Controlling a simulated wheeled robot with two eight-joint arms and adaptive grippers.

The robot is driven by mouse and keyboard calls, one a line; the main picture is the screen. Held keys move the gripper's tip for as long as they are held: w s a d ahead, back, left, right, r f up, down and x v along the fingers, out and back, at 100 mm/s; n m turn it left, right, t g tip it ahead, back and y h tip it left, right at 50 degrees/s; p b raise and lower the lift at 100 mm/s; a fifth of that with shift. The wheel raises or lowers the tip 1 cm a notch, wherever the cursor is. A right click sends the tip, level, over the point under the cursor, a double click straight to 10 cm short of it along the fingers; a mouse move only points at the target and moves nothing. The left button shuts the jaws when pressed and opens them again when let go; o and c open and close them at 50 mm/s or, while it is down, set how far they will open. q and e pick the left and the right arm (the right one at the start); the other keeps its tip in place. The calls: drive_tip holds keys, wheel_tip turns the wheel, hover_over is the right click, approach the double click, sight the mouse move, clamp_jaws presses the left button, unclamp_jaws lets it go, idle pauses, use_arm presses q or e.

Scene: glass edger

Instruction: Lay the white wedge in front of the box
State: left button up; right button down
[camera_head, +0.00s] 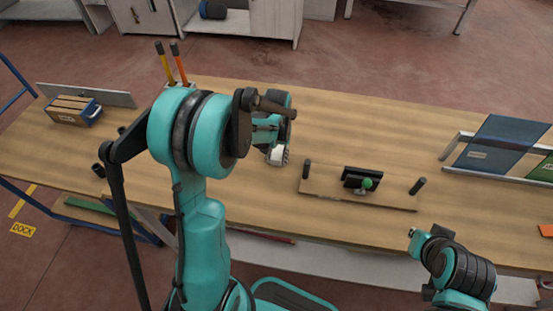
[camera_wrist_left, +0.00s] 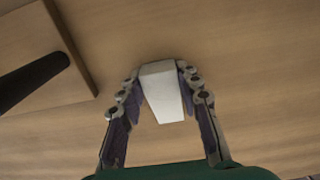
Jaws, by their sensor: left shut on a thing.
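The white wedge (camera_wrist_left: 164,92) is a pale tapered block in the left wrist view, wider at its far end. My left gripper (camera_wrist_left: 160,74) is shut on it, one finger on each side. In the head view my left gripper (camera_head: 277,150) is over the middle of the table, left of the wooden fixture. I cannot tell whether the wedge touches the table. A blue box (camera_head: 88,117) with brown blocks in it stands at the table's far left, well away from the gripper.
A wooden fixture board (camera_head: 330,192) with black posts and a green knob lies right of my left gripper. A rack with blue and green glass (camera_head: 497,143) stands at the right. Two yellow and orange-handled tools (camera_head: 179,65) stand upright behind my left arm. The table's back middle is clear.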

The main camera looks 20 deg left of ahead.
use_arm(q)
drive_tip(key=shift+f, duration=0.15)
drive_tip(key=o, duration=1.2)
